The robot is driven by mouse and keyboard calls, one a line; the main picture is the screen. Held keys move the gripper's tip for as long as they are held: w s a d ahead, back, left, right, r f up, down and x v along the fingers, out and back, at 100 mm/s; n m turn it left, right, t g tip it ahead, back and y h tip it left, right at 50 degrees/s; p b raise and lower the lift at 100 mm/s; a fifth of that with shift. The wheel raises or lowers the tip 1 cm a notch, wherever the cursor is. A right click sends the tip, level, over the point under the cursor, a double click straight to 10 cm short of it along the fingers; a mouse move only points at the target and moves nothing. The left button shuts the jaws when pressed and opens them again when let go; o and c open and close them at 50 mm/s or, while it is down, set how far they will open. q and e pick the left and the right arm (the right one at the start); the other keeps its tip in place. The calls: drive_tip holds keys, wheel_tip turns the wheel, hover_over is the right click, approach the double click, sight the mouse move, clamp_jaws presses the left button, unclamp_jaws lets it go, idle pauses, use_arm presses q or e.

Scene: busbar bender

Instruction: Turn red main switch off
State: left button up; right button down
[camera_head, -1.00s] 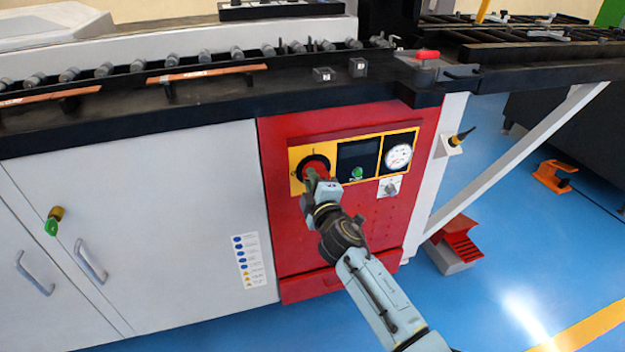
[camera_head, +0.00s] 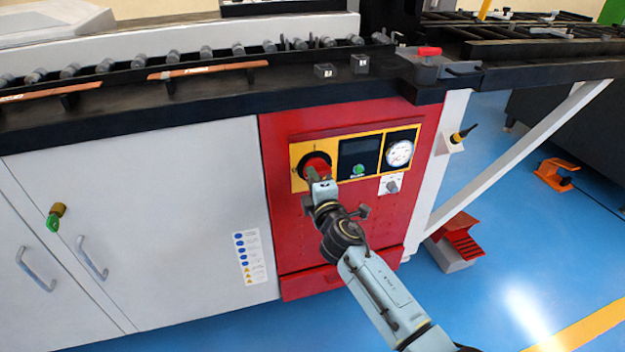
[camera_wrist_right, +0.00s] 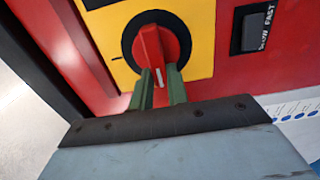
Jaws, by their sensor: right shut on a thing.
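The red main switch (camera_head: 318,163) is a round knob on a yellow plate with a dark ring around it, at the left of the red panel (camera_head: 300,235). My right gripper (camera_head: 317,174) is at the switch and shut on its raised grip. In the right wrist view the red knob (camera_wrist_right: 155,48) has a white line on its grip, pointing down in the picture. The green fingers of my right gripper (camera_wrist_right: 159,84) lie on either side of the grip's lower end. My left gripper is not in view.
Right of the switch are a dark display with a green button (camera_head: 358,169), a round gauge (camera_head: 399,153) and a small grey selector (camera_head: 392,186). The black machine top (camera_head: 200,112) overhangs above. A red pedal (camera_head: 459,243) stands on the blue floor at right.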

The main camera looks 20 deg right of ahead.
drive_tip(key=c, duration=1.4)
unclamp_jaws()
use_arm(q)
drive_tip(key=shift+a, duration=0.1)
use_arm(e)
drive_tip(key=shift+o, duration=0.2)
